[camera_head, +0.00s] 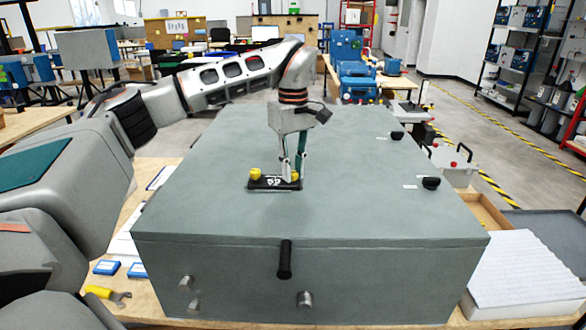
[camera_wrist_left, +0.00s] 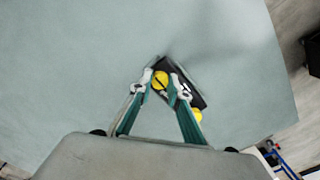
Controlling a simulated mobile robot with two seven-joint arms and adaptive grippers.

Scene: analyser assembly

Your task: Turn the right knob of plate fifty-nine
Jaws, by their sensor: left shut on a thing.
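Plate fifty-nine (camera_head: 270,185) is a small black plate with white markings, lying on top of the large grey-green box. It has a yellow knob at each end. The left knob (camera_head: 255,175) is free, and it also shows in the wrist view (camera_wrist_left: 196,115). The right knob (camera_head: 295,177) is partly hidden by my fingers in the head view. My left gripper (camera_head: 292,170) points down from above with its fingers around the right knob, shut on it. In the wrist view this knob (camera_wrist_left: 160,80) shows between the fingertips. My right gripper is not in view.
The grey-green box (camera_head: 200,215) fills the middle of the table. Two black knobs (camera_head: 431,183) (camera_head: 397,135) stand on its right side, and a black handle (camera_head: 285,259) is on its front. A white block (camera_head: 525,270) is at the right. The box top around the plate is clear.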

